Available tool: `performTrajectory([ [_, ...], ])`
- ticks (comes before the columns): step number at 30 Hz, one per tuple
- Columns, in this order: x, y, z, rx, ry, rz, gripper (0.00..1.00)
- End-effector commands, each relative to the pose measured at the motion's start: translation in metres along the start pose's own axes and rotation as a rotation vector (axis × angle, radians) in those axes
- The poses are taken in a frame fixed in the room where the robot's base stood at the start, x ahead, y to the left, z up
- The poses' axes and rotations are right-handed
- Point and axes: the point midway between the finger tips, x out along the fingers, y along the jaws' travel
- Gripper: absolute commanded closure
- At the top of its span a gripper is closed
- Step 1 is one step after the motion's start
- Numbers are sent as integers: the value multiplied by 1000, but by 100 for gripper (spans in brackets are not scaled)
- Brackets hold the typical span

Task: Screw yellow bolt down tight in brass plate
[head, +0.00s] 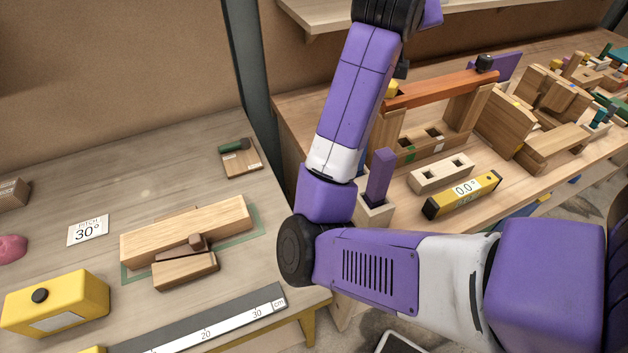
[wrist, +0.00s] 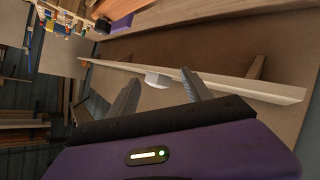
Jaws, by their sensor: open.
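A small yellow piece (head: 391,89), perhaps the yellow bolt, shows at the left end of the orange beam (head: 440,86), partly hidden behind my arm. I cannot make out a brass plate around it. My gripper (wrist: 162,78) is open and empty in the wrist view, its two grey fingers spread apart and pointed toward a wall and a long pale shelf. In the head view my arm reaches up past the top edge, so the gripper is out of that picture, well away from the beam.
The beam rests on wooden uprights above the right bench, with a black knob (head: 484,62) at its right end. A yellow level (head: 462,195), a two-hole wooden block (head: 441,173) and a purple upright piece (head: 380,174) stand in front. A shelf (head: 330,17) hangs above.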

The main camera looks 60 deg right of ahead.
Motion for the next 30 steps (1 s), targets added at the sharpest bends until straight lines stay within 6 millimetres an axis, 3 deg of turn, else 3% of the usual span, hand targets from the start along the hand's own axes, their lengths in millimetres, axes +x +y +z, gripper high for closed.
performTrajectory([
  [16,-26,-47,-30,-97,443,10,42],
  [30,-77,-109,-21,-132,765,-137,42],
])
